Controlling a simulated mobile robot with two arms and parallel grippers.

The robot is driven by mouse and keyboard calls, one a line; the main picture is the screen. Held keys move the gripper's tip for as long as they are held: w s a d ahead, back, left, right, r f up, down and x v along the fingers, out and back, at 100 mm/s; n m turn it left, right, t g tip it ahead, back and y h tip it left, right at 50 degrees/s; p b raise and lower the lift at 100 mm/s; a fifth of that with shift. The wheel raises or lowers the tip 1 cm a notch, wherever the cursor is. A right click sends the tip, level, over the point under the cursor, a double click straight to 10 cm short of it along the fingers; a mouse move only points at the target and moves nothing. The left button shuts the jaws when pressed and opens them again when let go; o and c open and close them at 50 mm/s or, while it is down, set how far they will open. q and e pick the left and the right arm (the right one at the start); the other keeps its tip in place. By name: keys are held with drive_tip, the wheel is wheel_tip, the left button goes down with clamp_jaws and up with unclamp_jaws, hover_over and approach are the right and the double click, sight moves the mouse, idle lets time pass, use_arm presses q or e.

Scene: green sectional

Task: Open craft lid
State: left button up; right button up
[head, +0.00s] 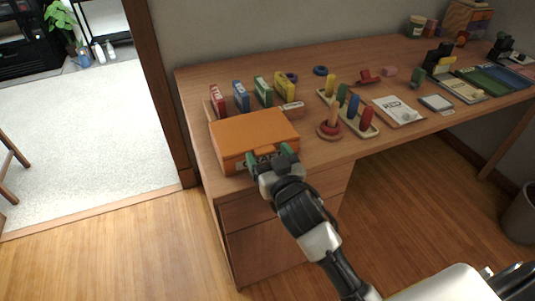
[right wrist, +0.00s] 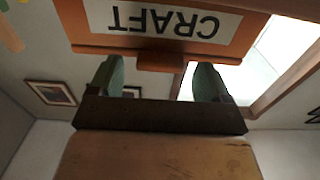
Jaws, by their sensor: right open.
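The orange craft box (head: 250,133) sits at the left end of the wooden desk, and its lid looks shut. In the right wrist view its CRAFT label (right wrist: 165,18) appears upside down, beside the orange lid edge with a small protruding tab (right wrist: 165,63). My right gripper (head: 270,155) is at the front face of the box in the head view. Its green fingers are open and apart, one to each side of the tab, with nothing clearly gripped. It hides part of the label in the head view. My left gripper is not in view.
Behind the box stand several coloured blocks (head: 241,96). A ring stacker (head: 330,128) and a peg tray (head: 367,130) are close on its right. The desk (head: 205,160) ends just left of the box, by a door frame. A bin (head: 520,215) stands at far right.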

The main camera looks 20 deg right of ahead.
drive_tip(key=shift+w, duration=0.35)
drive_tip(key=c, duration=1.3)
